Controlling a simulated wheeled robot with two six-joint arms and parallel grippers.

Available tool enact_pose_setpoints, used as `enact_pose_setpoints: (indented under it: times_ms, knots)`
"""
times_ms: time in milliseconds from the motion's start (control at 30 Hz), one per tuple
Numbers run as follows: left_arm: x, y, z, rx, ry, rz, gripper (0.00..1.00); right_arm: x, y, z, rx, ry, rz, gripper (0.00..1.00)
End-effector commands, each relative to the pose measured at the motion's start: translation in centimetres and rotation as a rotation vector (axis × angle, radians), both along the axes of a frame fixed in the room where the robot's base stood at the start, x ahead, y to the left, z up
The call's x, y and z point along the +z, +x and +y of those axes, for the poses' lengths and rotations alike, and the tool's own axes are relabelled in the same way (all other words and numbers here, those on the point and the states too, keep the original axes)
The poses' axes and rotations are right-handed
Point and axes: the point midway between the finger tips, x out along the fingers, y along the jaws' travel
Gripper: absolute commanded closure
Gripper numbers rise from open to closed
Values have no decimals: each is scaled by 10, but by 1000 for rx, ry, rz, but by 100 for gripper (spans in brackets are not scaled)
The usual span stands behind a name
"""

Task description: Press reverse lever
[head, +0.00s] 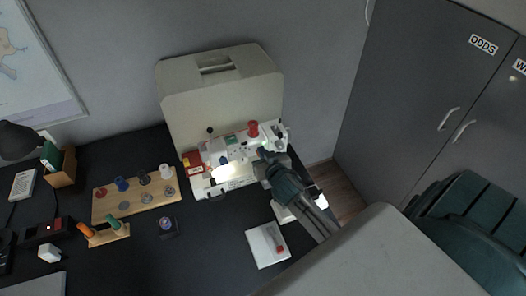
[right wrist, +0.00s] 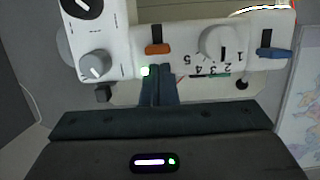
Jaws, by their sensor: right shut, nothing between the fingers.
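A white sewing machine (head: 238,155) stands on the dark desk. In the right wrist view its front panel (right wrist: 190,60) shows an orange lever (right wrist: 157,48) in a dark slot, a blue lever (right wrist: 275,52) further right and a numbered dial (right wrist: 217,42) between them. No label tells which one is the reverse lever. My right gripper (head: 265,155) is at the machine's right end. In the right wrist view its closed, empty fingers (right wrist: 157,72) point at the panel just below the orange lever. I cannot tell whether they touch it. My left gripper is not in view.
A beige cover (head: 220,95) stands behind the machine. A spool board (head: 135,205) with several spools is on the left. A white tray (head: 262,255) lies near the front. A grey cabinet (head: 400,100) stands right of the desk.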

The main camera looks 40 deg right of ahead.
Motion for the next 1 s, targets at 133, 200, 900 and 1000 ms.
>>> enact_pose_setpoints:
  times_ms: [133, 200, 900, 1000]
  knots:
    - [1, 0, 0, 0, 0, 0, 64, -4, 0, 0, 1, 1, 0, 100]
    - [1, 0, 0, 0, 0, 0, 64, -4, 0, 0, 1, 1, 0, 100]
    - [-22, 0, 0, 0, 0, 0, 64, -25, -1, 0, 0, 1, 1, 100]
    - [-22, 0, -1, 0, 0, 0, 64, -25, -1, 0, 0, 1, 2, 100]
